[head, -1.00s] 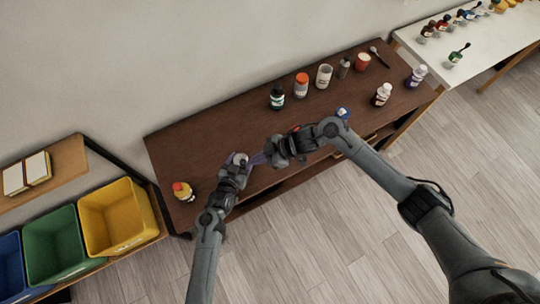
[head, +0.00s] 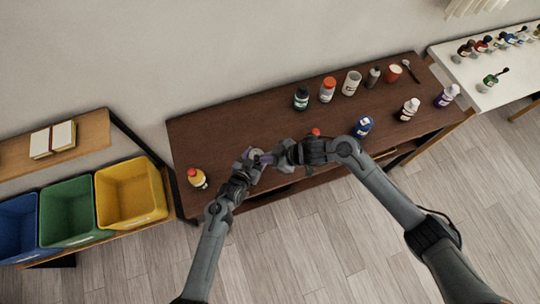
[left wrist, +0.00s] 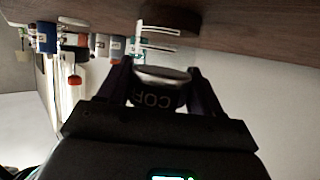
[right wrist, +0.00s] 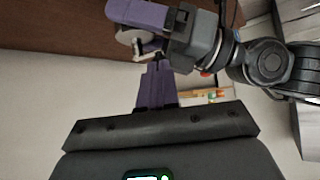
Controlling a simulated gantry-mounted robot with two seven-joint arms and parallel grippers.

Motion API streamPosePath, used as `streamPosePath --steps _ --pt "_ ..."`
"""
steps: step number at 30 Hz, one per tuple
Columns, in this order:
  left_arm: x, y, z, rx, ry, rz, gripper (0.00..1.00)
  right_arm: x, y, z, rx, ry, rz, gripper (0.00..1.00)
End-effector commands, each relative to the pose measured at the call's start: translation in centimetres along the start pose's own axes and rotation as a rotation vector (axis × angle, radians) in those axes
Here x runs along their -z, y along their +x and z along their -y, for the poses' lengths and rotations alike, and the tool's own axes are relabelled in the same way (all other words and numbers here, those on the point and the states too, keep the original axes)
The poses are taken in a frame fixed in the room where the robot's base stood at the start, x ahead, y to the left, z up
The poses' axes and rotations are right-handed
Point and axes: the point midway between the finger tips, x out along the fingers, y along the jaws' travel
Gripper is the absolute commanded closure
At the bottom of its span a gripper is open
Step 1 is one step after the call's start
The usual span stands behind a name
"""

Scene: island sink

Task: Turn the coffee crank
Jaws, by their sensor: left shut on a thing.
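A dark canister marked "COF" (left wrist: 155,98) with a silver rim is between the fingers of my left gripper (left wrist: 165,85), which is shut on it. In the head view my left gripper (head: 252,158) holds it over the left part of the brown table's front. A pale metal crank (right wrist: 145,52) shows beside a silver disc (right wrist: 128,36) in the right wrist view. My right gripper (right wrist: 156,68) has its purple fingers close together, tips at the crank; whether they pinch it cannot be told. In the head view my right gripper (head: 268,159) points left at the canister.
The brown table (head: 225,125) holds a yellow bottle with a red cap (head: 197,178) at left, a blue-capped bottle (head: 363,126) near my right arm, and several bottles and cups at the back and right. Yellow (head: 130,190), green (head: 68,210) and blue bins stand at left.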

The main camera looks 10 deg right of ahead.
Motion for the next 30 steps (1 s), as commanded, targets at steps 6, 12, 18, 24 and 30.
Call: streamPosePath --steps 6,12,18,24,30 --pt "0.1 0.2 -0.8 -0.015 0.004 -0.001 0.69 0.2 0.5 0.8 0.017 -0.004 -0.005 1.0" --pt "0.1 0.2 -1.0 -0.019 0.004 -0.001 0.69 0.1 0.5 0.6 0.019 -0.005 -0.006 1.0" --pt "0.1 0.2 -1.2 -0.021 0.003 -0.001 0.69 -0.1 0.3 -0.3 0.016 -0.004 -0.005 1.0" --pt "0.1 0.2 -1.2 -0.021 0.003 -0.002 0.69 -0.4 0.1 -1.0 0.01 0.0 -0.001 1.0" --pt "0.1 0.2 -1.1 -0.02 0.002 -0.002 0.69 -1.0 -0.5 -1.0 0.009 0.0 0.001 1.0"
